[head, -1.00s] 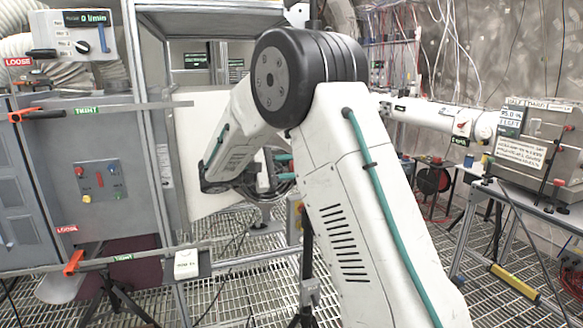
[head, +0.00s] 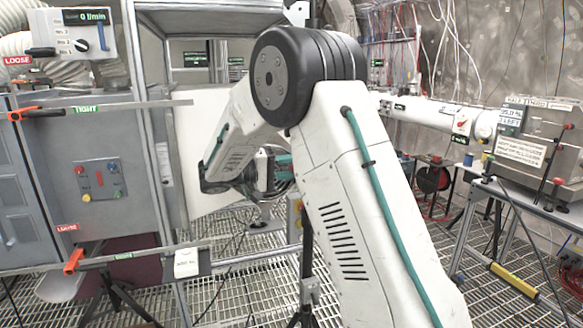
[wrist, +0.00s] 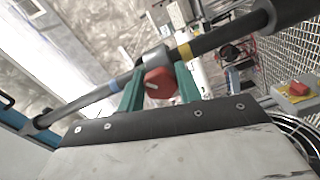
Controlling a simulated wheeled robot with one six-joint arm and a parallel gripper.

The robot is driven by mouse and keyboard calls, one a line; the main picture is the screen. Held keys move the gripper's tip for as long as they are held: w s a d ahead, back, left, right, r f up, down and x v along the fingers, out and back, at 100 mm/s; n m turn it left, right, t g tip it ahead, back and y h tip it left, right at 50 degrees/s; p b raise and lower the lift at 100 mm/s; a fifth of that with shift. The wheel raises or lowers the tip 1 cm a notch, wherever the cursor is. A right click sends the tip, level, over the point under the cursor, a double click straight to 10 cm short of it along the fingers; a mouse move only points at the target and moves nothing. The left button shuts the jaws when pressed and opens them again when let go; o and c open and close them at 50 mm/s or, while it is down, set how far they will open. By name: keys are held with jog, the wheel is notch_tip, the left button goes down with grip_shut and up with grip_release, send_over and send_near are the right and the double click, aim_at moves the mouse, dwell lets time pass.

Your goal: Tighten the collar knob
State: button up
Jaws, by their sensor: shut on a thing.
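The red collar knob (wrist: 158,84) shows in the wrist view, with a pale mark on its face. It sits on a grey collar (wrist: 152,57) around a dark rod (wrist: 85,102) that runs slantwise across the picture. The rod has a blue band (wrist: 113,83) on the left of the collar and a yellow band (wrist: 184,51) on the right. My gripper (wrist: 157,80) has its two teal fingers on either side of the knob and is shut on it. In the head view my gripper (head: 272,168) is partly hidden by my arm, and the knob cannot be made out.
In the head view a grey cabinet (head: 125,200) with orange-handled clamps stands at the left, and a bench (head: 520,190) with a metal case at the right. Grating covers the floor.

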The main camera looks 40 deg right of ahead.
jog(key=m, duration=0.3)
jog(key=shift+f+m, duration=0.1)
jog(key=shift+m, duration=0.3)
jog(key=shift+w+m, duration=0.1)
jog(key=shift+m, duration=1.8)
jog(key=o, duration=1)
jog(key=shift+a, duration=0.2)
jog(key=v, duration=0.7)
jog(key=shift+w+a, duration=0.15)
jog(key=shift+a, duration=0.15)
